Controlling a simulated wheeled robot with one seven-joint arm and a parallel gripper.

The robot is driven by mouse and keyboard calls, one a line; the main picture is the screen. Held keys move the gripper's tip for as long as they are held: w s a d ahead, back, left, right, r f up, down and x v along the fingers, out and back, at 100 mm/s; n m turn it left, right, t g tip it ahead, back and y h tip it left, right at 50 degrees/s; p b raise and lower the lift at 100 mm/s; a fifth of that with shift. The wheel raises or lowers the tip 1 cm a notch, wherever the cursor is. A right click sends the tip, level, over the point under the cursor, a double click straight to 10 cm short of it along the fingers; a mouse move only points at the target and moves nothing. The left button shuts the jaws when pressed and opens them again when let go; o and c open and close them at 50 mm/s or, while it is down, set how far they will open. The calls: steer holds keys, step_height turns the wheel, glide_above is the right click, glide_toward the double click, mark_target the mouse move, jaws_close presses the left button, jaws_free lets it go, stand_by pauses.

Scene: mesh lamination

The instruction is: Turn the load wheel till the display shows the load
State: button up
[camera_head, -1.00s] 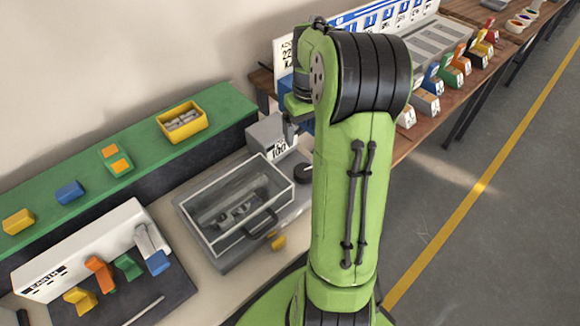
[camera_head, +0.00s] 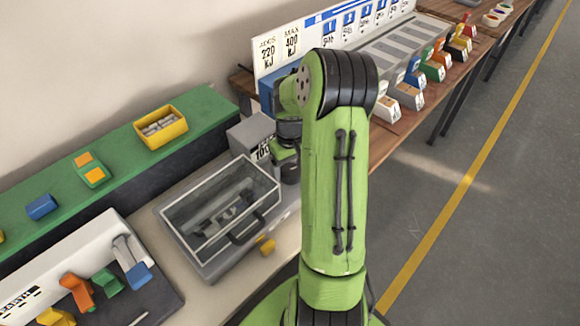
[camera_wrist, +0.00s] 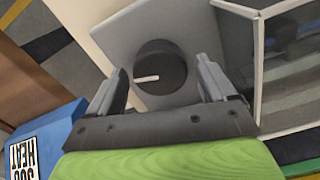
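The load wheel (camera_wrist: 160,68) is a black round knob with a white pointer line, on a grey plate in the wrist view. My gripper (camera_wrist: 160,80) is open, with one finger on each side of the wheel and a gap to it on both sides. In the head view the wheel is hidden behind my gripper and arm. The display (camera_head: 263,151) is a white label with black digits on the grey box beside the clear-lidded case. Its digits start with "10"; the rest is partly covered by my gripper.
The clear-lidded case (camera_head: 222,205) stands left of my arm, with a small yellow piece (camera_head: 266,246) by its front. A green shelf (camera_head: 60,190) with a yellow bin (camera_head: 160,127) runs behind. A blue block labelled heat (camera_wrist: 45,140) shows in the wrist view.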

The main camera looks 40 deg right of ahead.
steer(key=c, duration=0.9)
steer(key=shift+m, duration=0.4)
steer(key=m, duration=0.3)
steer(key=shift+m, duration=0.3)
steer(key=m, duration=0.4)
steer(key=shift+m, duration=0.3)
steer(key=m, duration=0.4)
steer(key=shift+p, duration=0.3)
steer(key=shift+m, duration=2.2)
